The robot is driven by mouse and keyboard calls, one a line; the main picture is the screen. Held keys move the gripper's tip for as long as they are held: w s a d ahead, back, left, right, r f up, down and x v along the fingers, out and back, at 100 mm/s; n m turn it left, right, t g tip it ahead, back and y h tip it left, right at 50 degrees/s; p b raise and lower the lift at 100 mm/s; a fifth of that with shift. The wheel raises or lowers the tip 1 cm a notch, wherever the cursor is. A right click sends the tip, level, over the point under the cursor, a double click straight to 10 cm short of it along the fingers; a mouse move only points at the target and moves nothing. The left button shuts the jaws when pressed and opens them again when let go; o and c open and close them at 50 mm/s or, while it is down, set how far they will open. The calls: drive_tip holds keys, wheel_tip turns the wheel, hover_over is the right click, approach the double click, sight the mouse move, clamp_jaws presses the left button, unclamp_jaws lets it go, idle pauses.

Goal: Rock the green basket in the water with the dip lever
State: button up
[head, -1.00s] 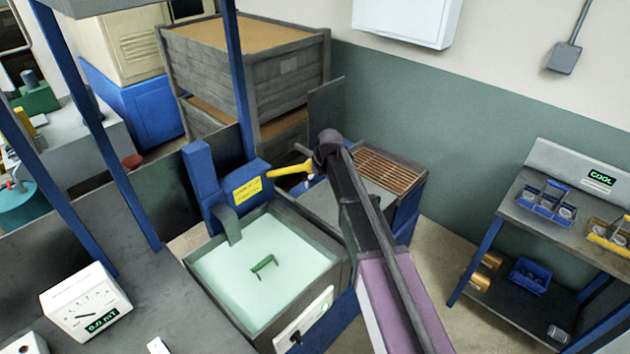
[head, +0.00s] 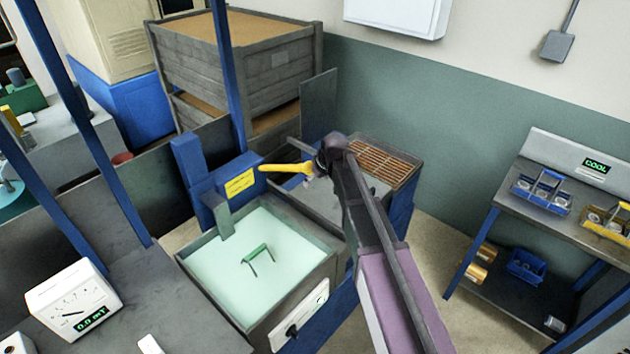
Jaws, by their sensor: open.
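The green basket (head: 258,252) is in the water tank (head: 325,262); only its green handle and the handle's legs show above the pale water. The rest of it is hidden below the surface. The dip lever (head: 285,168) is a yellow bar reaching right from the blue housing (head: 215,190) with the yellow label behind the tank. My gripper (head: 320,165) is at the lever's right end, open, its fingers small and partly hidden by my arm. I cannot tell whether it touches the lever.
A drain grid (head: 385,160) lies right of my gripper. A meter (head: 75,300) stands on the bench at the lower left. A shelf (head: 560,225) at the right holds blue and yellow carriers. Blue posts rise at the left; a wooden crate (head: 240,70) stands behind.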

drive_tip(key=shift+p+v, duration=5.4)
drive_tip(key=shift+v, duration=0.65)
drive_tip(key=s+d+f+m+g+h+b, duration=0.2)
drive_tip(key=s+d+f+m+b, duration=0.3)
drive_tip(key=s+d+f+b, duration=0.7)
drive_tip(key=shift+s+d+f+h+b, duration=0.3)
drive_tip(key=shift+s+d+f, duration=0.7)
drive_tip(key=shift+s, duration=0.35)
drive_tip(key=shift+r, duration=0.1)
